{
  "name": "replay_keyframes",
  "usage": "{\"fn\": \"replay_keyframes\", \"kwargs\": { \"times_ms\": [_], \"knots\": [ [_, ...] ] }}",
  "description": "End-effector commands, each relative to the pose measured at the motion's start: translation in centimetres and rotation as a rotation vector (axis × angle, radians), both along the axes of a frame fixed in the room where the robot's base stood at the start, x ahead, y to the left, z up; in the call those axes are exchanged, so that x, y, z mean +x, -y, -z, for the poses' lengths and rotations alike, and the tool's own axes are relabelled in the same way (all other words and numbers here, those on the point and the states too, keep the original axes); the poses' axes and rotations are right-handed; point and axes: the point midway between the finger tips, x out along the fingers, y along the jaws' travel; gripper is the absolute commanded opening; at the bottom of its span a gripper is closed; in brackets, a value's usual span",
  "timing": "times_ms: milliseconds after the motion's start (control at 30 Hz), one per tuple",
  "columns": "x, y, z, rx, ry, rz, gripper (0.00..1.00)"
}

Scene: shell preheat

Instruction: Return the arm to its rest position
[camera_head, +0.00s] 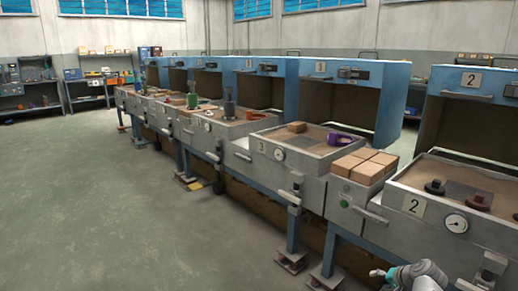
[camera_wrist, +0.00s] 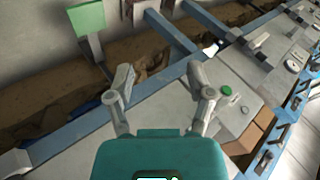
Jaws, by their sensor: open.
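My gripper (camera_wrist: 162,88) shows in the wrist view with its two grey fingers spread apart and nothing between them. Its teal body fills the lower middle of that view. Beyond the fingers is the grey front of a workstation (camera_wrist: 150,135), with a blue frame bar (camera_wrist: 85,128) across it; I cannot tell how far off it is. In the head view, part of my arm shows at the bottom right, low in front of the station marked 2 (camera_head: 413,207). Whether the fingers show there is unclear.
Tan blocks (camera_head: 363,168) sit between station 2 and station 3 (camera_head: 263,148); they show in the wrist view too (camera_wrist: 243,140). A purple ring-shaped part (camera_head: 341,139) lies on station 3. Dark round parts (camera_head: 435,187) stand on station 2. The floor (camera_head: 90,210) at left is clear.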

Motion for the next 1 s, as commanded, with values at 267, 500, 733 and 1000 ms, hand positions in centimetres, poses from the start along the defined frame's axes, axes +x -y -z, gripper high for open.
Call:
{"fn": "replay_keyframes", "kwargs": {
  "times_ms": [267,500,733,1000],
  "knots": [
    [0.7,-7.1,0.4,-0.078,-0.131,-0.186,0.69],
    [0.3,-12.4,0.6,-0.158,-0.240,-0.333,0.69],
    [-0.5,-17.0,0.6,-0.243,-0.339,-0.464,0.69],
    [-1.9,-21.8,0.2,-0.357,-0.450,-0.605,0.69]
  ]
}}
